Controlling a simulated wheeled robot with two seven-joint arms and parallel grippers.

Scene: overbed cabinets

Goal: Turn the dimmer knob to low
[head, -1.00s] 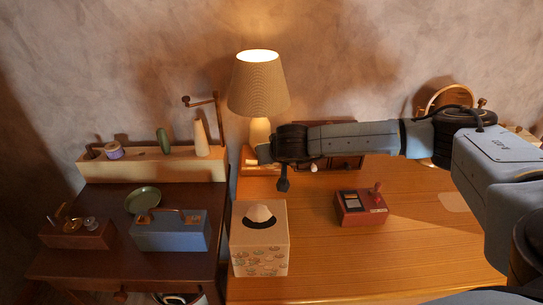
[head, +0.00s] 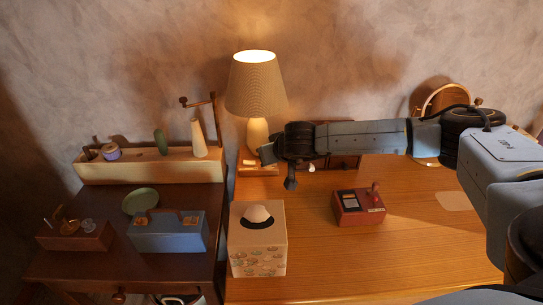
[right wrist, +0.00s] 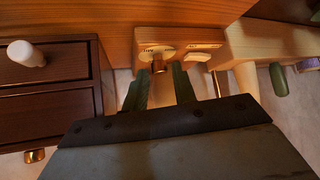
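The dimmer knob (right wrist: 158,64) is a small brass knob on a round plate on the front of the pale lamp base (right wrist: 203,38), beside a light switch block (right wrist: 198,57). My right gripper (right wrist: 160,80) is open and empty; its two fingers straddle the line to the knob, which shows just beyond the fingertips. I cannot tell whether they touch it. In the head view the right gripper (head: 278,168) is in front of the lit table lamp (head: 257,85), and the knob is not clearly visible there. My left gripper is not in view.
A tissue box (head: 258,260) stands below the gripper, and a red box with a lever (head: 358,206) is to its right. A dark drawer unit (right wrist: 50,90) with a white knob is close beside the gripper. A pale trough (head: 150,170) is left of the lamp.

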